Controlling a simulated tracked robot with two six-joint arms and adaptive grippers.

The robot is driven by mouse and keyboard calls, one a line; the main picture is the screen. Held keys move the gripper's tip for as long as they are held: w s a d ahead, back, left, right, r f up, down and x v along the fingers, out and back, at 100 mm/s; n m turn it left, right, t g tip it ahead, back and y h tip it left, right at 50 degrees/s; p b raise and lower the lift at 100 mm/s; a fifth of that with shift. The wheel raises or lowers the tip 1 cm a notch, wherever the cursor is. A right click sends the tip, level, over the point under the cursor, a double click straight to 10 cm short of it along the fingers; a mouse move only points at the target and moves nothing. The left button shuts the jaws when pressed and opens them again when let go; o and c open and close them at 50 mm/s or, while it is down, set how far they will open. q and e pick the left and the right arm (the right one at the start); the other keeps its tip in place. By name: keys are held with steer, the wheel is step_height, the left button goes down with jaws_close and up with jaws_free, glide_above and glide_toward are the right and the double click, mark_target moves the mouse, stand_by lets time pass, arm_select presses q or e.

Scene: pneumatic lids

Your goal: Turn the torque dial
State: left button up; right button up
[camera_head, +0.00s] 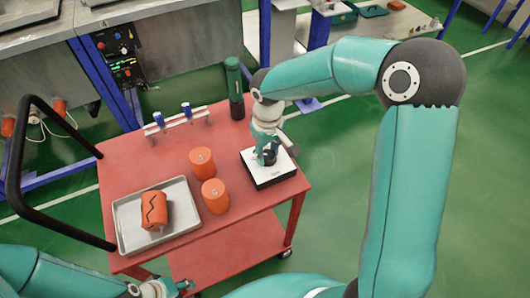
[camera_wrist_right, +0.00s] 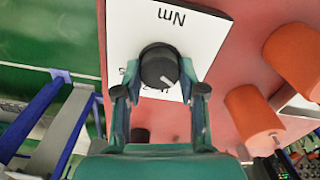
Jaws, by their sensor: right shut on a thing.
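The torque dial (camera_wrist_right: 158,62) is a round black knob with a light pointer line, set on a white plate marked "Nm" (camera_wrist_right: 188,22). In the head view the dial (camera_head: 270,157) sits on a white-topped, dark-sided box (camera_head: 262,177) at the right end of the red cart. My right gripper (camera_wrist_right: 157,76) is shut on the dial, one finger on each side of it; in the head view this gripper (camera_head: 266,145) comes down from above and partly hides the dial. My left gripper (camera_head: 162,289) is low at the bottom edge, away from the dial, its fingers too small to judge.
The red cart (camera_head: 240,206) carries two orange cylinders (camera_head: 202,162), a grey tray (camera_head: 126,234) with a marked orange cylinder (camera_head: 155,210), a rack with blue-topped items (camera_head: 186,112) and a dark green cylinder (camera_head: 234,85). A black handle (camera_head: 17,160) rises at the left.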

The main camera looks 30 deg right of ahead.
mark_target(267, 154)
steer(key=o, duration=1.1)
steer(key=shift+o, duration=0.2)
steer(key=shift+r, duration=0.1)
step_height(267, 154, up, 12)
